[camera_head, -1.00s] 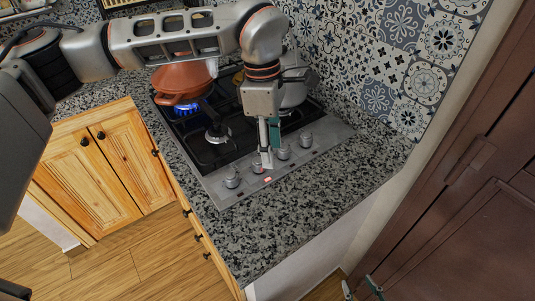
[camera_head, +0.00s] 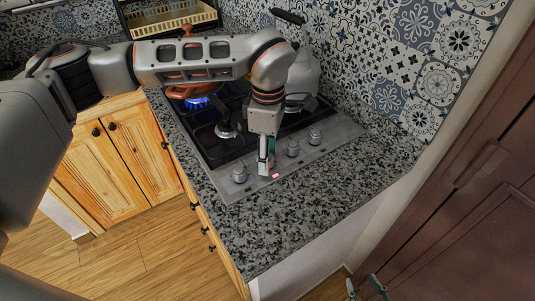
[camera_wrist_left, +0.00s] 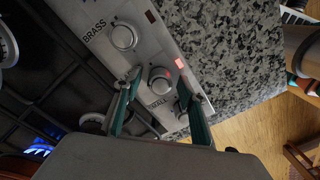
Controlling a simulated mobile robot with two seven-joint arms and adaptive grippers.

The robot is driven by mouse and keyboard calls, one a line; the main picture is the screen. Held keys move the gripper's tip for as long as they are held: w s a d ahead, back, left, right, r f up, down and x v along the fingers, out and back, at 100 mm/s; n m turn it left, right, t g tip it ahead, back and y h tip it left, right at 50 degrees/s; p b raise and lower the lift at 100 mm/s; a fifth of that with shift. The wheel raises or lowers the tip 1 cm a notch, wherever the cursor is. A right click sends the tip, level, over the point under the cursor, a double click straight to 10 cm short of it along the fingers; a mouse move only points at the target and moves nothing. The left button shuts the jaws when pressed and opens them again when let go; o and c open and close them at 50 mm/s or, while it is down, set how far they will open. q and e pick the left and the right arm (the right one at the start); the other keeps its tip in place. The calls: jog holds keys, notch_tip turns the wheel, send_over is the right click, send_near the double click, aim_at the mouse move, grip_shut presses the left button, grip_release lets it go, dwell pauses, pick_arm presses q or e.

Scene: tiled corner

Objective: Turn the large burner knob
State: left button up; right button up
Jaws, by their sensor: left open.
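A row of silver knobs runs along the front panel of the stove (camera_head: 340,131). One knob (camera_wrist_left: 160,80), second from the left in the head view, sits between the two green fingers of my left gripper (camera_wrist_left: 159,84). The fingers are apart, one on each side of it; I cannot tell whether they touch it. In the head view my left gripper (camera_head: 266,166) points down and mostly hides this knob. A small red light (camera_head: 276,176) glows beside it. My right gripper (camera_head: 364,288) is open and empty at the bottom edge.
An orange pot (camera_head: 180,91) over a blue flame (camera_head: 198,102) is mostly behind my left arm. A metal kettle (camera_head: 303,75) stands at the back of the stove. Neighbouring knobs (camera_head: 240,173) are close by. The granite counter (camera_head: 300,215) in front is clear.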

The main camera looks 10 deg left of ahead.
pick_arm(q)
jog(key=c, duration=1.1)
jog(key=n, duration=0.3)
jog(key=shift+n+b, duration=0.3)
jog(key=n, duration=0.4)
jog(key=shift+r+n+b, duration=0.1)
jog(key=shift+n+b, duration=0.2)
jog(key=n, duration=0.6)
jog(key=shift+b, duration=0.4)
jog(key=n, duration=0.6)
jog(key=shift+a+n+t+b, duration=0.1)
jog(key=shift+n+t+b, duration=0.2)
